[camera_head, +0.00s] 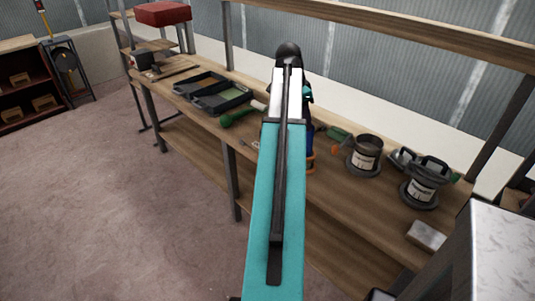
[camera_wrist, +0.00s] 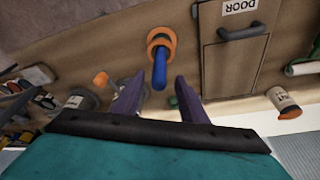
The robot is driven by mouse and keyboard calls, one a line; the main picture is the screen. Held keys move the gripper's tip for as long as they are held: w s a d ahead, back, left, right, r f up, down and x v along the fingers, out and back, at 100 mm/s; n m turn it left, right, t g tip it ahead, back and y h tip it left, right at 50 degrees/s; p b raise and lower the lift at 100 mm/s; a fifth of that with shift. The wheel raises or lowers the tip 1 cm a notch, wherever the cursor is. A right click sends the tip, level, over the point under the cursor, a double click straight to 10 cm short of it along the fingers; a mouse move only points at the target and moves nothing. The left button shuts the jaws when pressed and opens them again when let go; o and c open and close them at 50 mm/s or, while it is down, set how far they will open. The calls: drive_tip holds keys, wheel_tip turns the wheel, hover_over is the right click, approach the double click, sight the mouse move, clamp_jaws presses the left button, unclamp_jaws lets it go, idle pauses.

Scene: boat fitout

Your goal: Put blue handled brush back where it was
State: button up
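A blue handle (camera_wrist: 159,70), seemingly the brush's, points up toward the wrist camera from an orange ring-shaped thing (camera_wrist: 160,41) on the bench. Whether it stands in the ring or passes in front of it, I cannot tell. My gripper (camera_wrist: 158,78) is open, with its two purple fingers on either side of the handle's near end and visible gaps on both sides. The bristles are not visible. In the head view my arm hides most of this spot; only a bit of blue and an orange edge (camera_head: 310,166) show beside it.
On the wooden bench (camera_head: 350,205) stand two labelled cans (camera_head: 365,154) (camera_head: 420,184) to the right of my arm. A dark tray (camera_head: 218,97) and a green-handled tool (camera_head: 238,117) lie to the left. The wrist view shows a panel marked DOOR (camera_wrist: 232,60) with a dark handle.

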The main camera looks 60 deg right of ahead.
drive_tip(key=w+a+f+n+y, duration=0.1)
drive_tip(key=w+a+f+n, duration=0.3)
drive_tip(key=w+a+f, duration=0.7)
drive_tip(key=w+a+f+n+y, duration=0.1)
drive_tip(key=w+a+f+n, duration=0.55)
drive_tip(key=f, duration=0.75)
drive_tip(key=w+a+f+n+g+y, duration=0.1)
drive_tip(key=a+f+n, duration=0.1)
drive_tip(key=a+f, duration=0.7)
drive_tip(key=w+a+f+n, duration=0.25)
drive_tip(key=a+f, duration=0.35)
drive_tip(key=a, duration=0.6)
drive_tip(key=s+a+f+n+g, duration=0.1)
drive_tip(key=s+a+f+n, duration=0.2)
drive_tip(key=s+a+f, duration=0.2)
drive_tip(key=s+a+f+n+g, duration=0.1)
drive_tip(key=s+a+f+n, duration=0.3)
drive_tip(key=s+a, duration=0.4)
drive_tip(key=s+a+f+n, duration=0.3)
drive_tip(key=s+a+f, duration=0.3)
drive_tip(key=a, duration=0.6)
drive_tip(key=shift+s+a+f+n+g, duration=0.2)
drive_tip(key=shift+a+f+n+g, duration=0.1)
drive_tip(key=shift+f+g, duration=0.1)
drive_tip(key=shift+r, duration=0.1)
